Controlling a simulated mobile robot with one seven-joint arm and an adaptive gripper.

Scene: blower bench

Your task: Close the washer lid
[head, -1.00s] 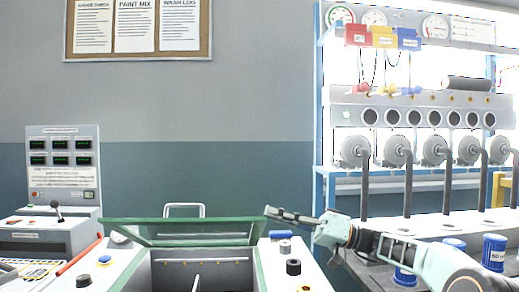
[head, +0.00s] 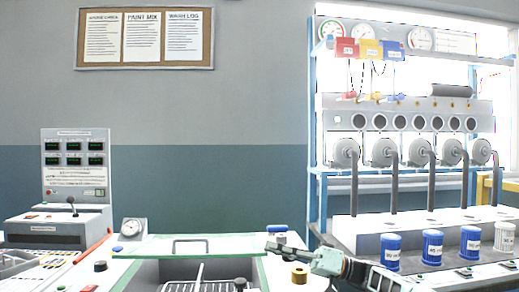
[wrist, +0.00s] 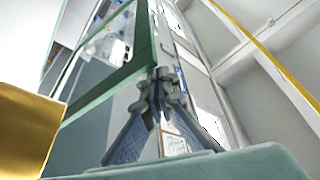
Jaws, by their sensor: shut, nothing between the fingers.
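The washer lid (head: 150,246) is a green-framed panel with a bar handle (head: 190,247), in the head view at lower centre. It stands partly open over the back of the washer tub (head: 165,274), whose inside and white rack (head: 200,284) show in front of it. My gripper (head: 270,247) is shut and empty at the lid's right end. In the wrist view, my gripper's fingers (wrist: 165,80) are close beside a green frame edge (wrist: 120,80). I cannot tell whether they touch it.
Several blue jars (head: 432,247) stand on the right bench. A control console (head: 60,228) stands at the left.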

